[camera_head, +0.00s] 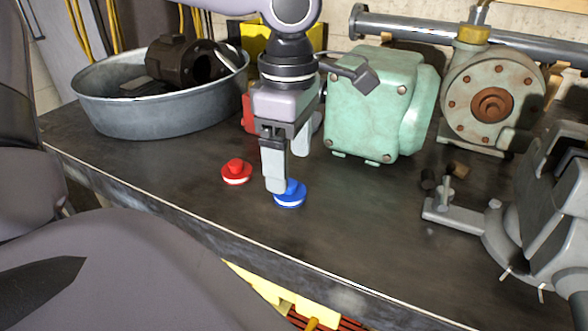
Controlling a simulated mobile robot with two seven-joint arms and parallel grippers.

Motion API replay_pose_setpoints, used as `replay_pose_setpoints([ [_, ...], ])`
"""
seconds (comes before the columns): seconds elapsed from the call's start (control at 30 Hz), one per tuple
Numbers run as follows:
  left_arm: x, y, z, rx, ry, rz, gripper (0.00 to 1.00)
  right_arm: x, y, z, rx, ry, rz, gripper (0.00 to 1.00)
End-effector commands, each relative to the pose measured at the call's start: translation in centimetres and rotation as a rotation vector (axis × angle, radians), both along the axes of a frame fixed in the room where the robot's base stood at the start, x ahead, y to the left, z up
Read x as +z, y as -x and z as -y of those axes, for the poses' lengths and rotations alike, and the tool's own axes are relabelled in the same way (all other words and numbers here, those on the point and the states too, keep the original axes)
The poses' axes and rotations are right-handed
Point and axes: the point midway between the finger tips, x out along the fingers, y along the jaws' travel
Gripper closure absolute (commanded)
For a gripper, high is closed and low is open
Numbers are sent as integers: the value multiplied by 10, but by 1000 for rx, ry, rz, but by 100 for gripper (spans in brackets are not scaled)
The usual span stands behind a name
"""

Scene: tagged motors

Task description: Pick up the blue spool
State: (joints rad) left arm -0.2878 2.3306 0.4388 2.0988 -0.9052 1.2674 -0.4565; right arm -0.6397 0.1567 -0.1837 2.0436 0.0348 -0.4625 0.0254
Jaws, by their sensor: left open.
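The blue spool (290,197) stands upright on the dark workbench (330,230), near its front edge, and has a white band low on its side. My left gripper (288,172) points down over it, its two fingers apart and nothing between them. The nearer fingertip covers the left part of the spool's top in the view. I cannot tell whether they touch. The farther finger shows behind the spool and higher in the picture. My right gripper is not in view.
A similar red spool (236,173) stands just left of the blue one. A metal tub (150,118) holding a dark motor is at the back left. A green motor housing (365,115), a round pump (492,100) and a grey vise (535,215) stand to the right. The bench front is clear.

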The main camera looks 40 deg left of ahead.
Motion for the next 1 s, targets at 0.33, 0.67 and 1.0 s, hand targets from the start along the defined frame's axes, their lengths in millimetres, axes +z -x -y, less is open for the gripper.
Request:
replay_pose_setpoints([
  [0.33,-45,-2,-5,1,1,-1,16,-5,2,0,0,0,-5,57],
  [0.67,-46,-3,-5,1,2,1,42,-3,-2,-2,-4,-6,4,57],
  [1.0,-46,-3,-5,0,2,1,66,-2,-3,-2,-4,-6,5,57],
])
